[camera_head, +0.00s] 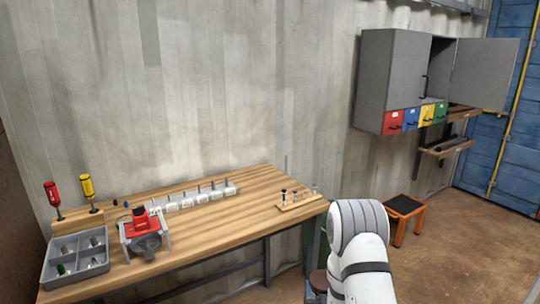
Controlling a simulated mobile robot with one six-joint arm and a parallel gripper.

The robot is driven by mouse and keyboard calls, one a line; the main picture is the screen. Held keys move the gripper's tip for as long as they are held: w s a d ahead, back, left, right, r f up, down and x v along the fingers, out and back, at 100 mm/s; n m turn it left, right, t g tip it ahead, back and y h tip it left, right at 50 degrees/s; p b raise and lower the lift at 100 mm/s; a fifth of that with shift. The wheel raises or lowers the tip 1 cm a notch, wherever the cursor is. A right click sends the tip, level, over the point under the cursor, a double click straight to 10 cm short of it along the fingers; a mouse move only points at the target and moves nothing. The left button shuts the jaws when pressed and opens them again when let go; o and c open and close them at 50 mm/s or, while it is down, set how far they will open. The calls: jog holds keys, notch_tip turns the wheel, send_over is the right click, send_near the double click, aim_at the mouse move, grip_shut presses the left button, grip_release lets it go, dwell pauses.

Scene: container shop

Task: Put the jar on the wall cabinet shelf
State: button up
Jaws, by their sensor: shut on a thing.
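The grey wall cabinet (388,70) hangs on the wall at the upper right. Its left door is shut, and its right door (486,72) stands open, swung out to the right. The opening between the doors is dark, and its inner shelf cannot be made out. No jar can be identified in view. My white arm rises at the bottom, right of the workbench. My gripper is not visible, so what it holds cannot be seen.
The wooden workbench (235,207) carries a grey divided tray (50,277), screwdrivers, a red-and-grey device (142,232) and small racks. Coloured drawers (393,121) sit under the cabinet, with wall racks (445,148) beside them. A black-and-orange stool (403,206) stands on open floor below.

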aim_at(321, 292)
jog(key=s+r, duration=0.1)
jog(key=s, duration=0.2)
jog(key=shift+s+r, duration=0.15)
jog(key=shift+r, duration=0.25)
jog(key=shift+a, duration=0.25)
